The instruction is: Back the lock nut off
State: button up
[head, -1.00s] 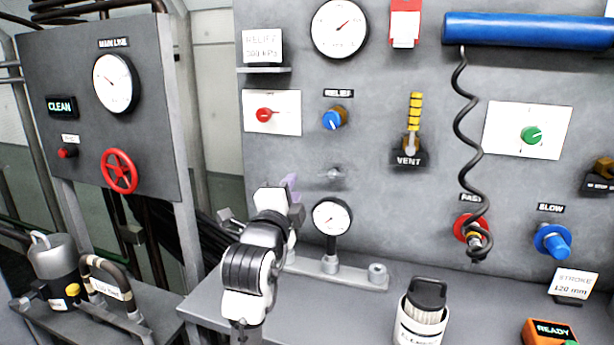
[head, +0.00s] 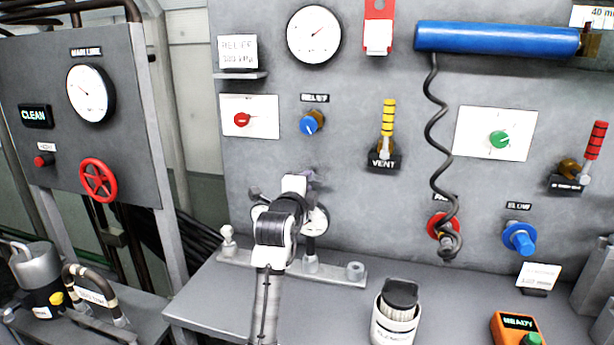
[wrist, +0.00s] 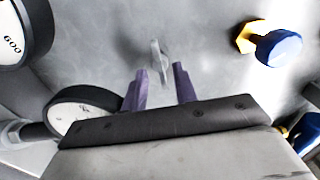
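A yellow hex nut (wrist: 246,36) sits behind the blue knob (wrist: 279,49) at the upper right of the wrist view. In the head view, the blue knob (head: 308,125) is under the RELIEF label, with a brass-coloured part (head: 319,117) behind it. My gripper (wrist: 160,76) is open, its two purple fingers apart. A small grey metal fitting (wrist: 159,60) on the panel shows between and just beyond the fingertips; I cannot tell if they touch it. In the head view my gripper (head: 308,176) is below the blue knob, apart from it, and my arm hides the fitting.
A small gauge (head: 318,219) on a stand is close beside my wrist. Its base bar (head: 340,274) lies along the bench. The VENT lever (head: 387,125) is right of the blue knob. A white container (head: 394,322) stands on the bench at front.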

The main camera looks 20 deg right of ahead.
jog(key=shift+w+d, duration=0.4)
jog(key=shift+w, duration=0.2)
jog(key=shift+c, duration=0.4)
grip_shut()
jog(key=shift+f+n, duration=0.1)
jog(key=shift+n, duration=7.2)
